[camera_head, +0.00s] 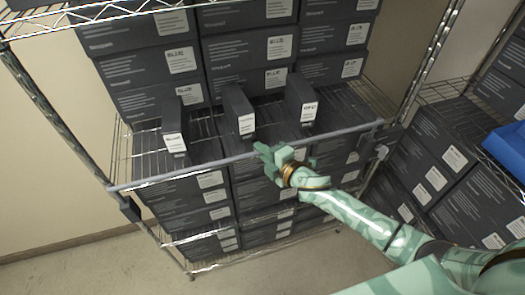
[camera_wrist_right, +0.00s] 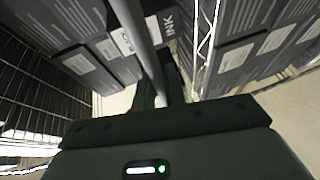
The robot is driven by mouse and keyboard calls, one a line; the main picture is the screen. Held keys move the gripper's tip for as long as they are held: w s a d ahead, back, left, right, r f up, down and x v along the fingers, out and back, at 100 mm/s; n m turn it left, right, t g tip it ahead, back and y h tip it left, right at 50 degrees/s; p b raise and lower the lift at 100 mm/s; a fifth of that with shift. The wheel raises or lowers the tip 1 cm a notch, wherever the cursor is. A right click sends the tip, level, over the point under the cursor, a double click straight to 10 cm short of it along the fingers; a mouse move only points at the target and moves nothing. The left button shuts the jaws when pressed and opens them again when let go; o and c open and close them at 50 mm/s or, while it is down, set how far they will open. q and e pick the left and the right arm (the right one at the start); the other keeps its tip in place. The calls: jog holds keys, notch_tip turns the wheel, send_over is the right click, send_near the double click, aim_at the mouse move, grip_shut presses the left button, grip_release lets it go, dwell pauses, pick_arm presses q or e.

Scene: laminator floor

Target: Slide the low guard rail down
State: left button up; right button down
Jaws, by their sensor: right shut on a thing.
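The low guard rail (camera_head: 200,170) is a grey bar across the front of the wire shelving rack in the head view. It runs from a dark bracket (camera_head: 130,209) at the left post to another near the right post (camera_head: 381,136). My right gripper (camera_head: 268,153) is at the rail, right of its middle, and is shut on it. In the right wrist view the rail (camera_wrist_right: 141,40) runs down from the top into my right gripper (camera_wrist_right: 162,92). The fingertips are partly hidden there. My left gripper is not in view.
Several dark labelled boxes (camera_head: 240,60) stack on the rack behind and below the rail. Three narrow upright boxes (camera_head: 238,110) stand on the wire shelf (camera_head: 145,150) just behind it. Another rack with boxes (camera_head: 435,150) and a blue bin (camera_head: 508,150) is at right. Floor is clear at lower left.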

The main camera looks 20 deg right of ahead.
notch_tip(320, 180, down, 9)
jog(key=b, duration=0.6)
jog(key=shift+s+r+b, duration=0.15)
jog(key=shift+b, duration=0.15)
jog(key=c, duration=1.5)
grip_release()
jog(key=shift+o, duration=0.2)
jog(key=shift+r, duration=0.1)
jog(key=v, duration=1.6)
jog(key=shift+b, duration=0.3)
jog(key=shift+r, duration=0.15)
